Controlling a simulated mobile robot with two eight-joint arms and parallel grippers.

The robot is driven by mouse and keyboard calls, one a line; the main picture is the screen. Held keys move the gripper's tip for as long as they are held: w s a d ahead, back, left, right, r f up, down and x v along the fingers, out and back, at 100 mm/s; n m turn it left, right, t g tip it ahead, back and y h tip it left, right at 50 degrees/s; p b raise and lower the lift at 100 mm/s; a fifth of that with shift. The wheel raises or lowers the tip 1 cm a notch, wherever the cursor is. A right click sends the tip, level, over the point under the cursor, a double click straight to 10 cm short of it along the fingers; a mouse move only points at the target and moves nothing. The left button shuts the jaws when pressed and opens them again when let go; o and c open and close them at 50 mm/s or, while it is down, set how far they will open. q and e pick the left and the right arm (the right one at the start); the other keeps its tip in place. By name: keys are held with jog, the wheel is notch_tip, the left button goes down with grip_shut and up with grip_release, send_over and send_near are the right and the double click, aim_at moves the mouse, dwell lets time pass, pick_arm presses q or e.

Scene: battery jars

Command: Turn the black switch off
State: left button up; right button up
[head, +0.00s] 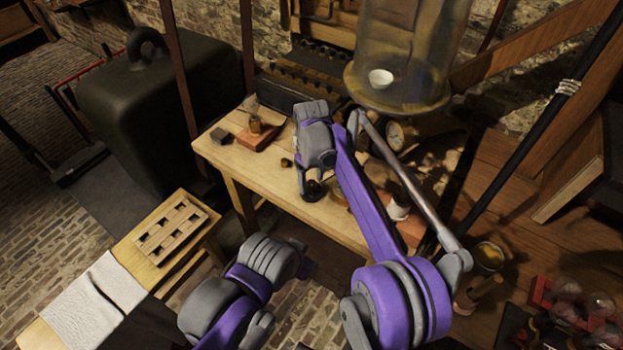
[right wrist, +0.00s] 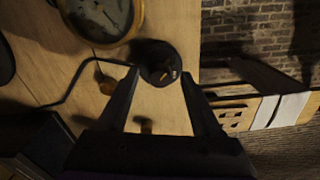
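The black switch is a small round dark base on the wooden table (head: 258,168), partly hidden by my right gripper in the head view (head: 313,193). In the right wrist view the black switch (right wrist: 161,66) lies beyond and between the fingertips, with a small brass-coloured lever on it. My right gripper (head: 311,181) points down over the switch. Its fingers (right wrist: 160,74) are apart with nothing held between them; I cannot tell whether they touch the switch. My left arm shows low in the head view, but its fingers are not visible.
A glass bell jar (head: 408,50) stands behind my right arm. A round dial gauge (right wrist: 100,14) is close to the switch, and a dark wire runs along the tabletop. A slatted wooden rack (head: 171,229) lies further left.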

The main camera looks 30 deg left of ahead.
aim_at(311, 183)
jog(key=shift+r, duration=0.1)
notch_tip(311, 183, up, 11)
jog(key=p, duration=0.1)
dwell(0.5)
jog(key=shift+f, duration=0.2)
